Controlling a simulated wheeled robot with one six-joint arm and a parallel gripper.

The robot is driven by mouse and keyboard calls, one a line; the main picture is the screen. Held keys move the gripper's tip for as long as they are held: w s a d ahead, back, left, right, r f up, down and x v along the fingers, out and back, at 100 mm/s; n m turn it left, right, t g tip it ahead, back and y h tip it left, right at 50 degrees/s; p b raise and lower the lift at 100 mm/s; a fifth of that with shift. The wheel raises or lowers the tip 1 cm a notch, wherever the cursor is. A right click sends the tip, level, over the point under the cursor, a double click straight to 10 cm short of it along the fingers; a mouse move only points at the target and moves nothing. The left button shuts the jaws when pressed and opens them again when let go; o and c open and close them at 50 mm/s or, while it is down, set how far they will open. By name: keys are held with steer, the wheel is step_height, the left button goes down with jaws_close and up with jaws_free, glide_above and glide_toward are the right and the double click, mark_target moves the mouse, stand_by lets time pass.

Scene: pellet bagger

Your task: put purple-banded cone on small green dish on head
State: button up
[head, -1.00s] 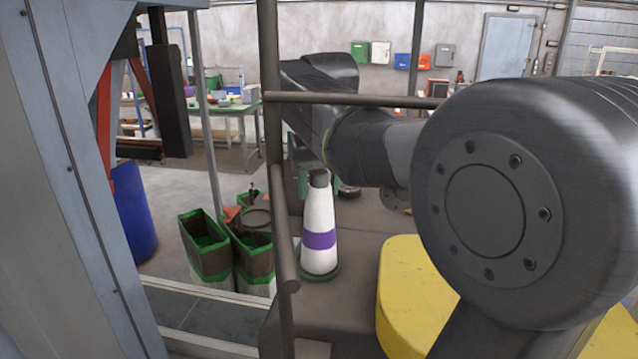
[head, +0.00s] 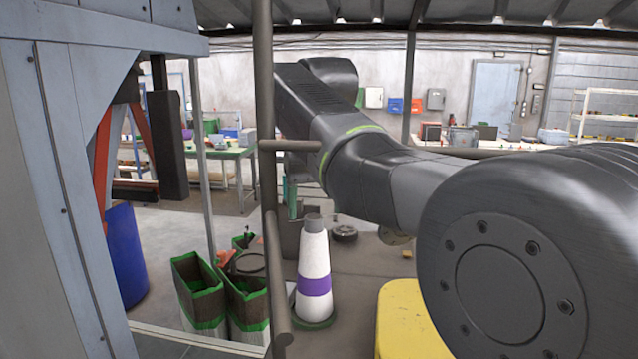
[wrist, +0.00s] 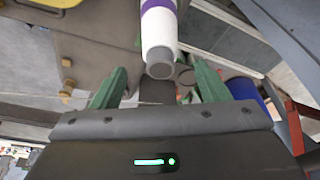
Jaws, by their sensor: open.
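The purple-banded cone (head: 313,265), white with a grey tip, stands upright with its tip up. A green rim (head: 318,323) shows around its foot; I cannot tell whether this is the small green dish or part of the cone. In the wrist view the cone (wrist: 158,30) lies beyond the fingers, its grey tip nearest. My gripper (wrist: 160,72) is open, its two green fingers apart, with the tip showing between them and nothing held. In the head view, only part of a green finger (head: 292,197) shows, above and left of the tip, beside a post.
A brown vertical post (head: 270,200) with a crossbar stands close in front. Green-rimmed bins (head: 198,285) stand left of the cone, a blue barrel (head: 124,255) farther left. A yellow block (head: 405,320) is at lower right. Floor behind the cone is mostly open.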

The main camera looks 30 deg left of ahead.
steer(key=v, duration=0.5)
steer(key=shift+d+r, duration=0.1)
steer(key=shift+r, duration=0.25)
steer(key=shift+s, duration=0.1)
stand_by(0.6)
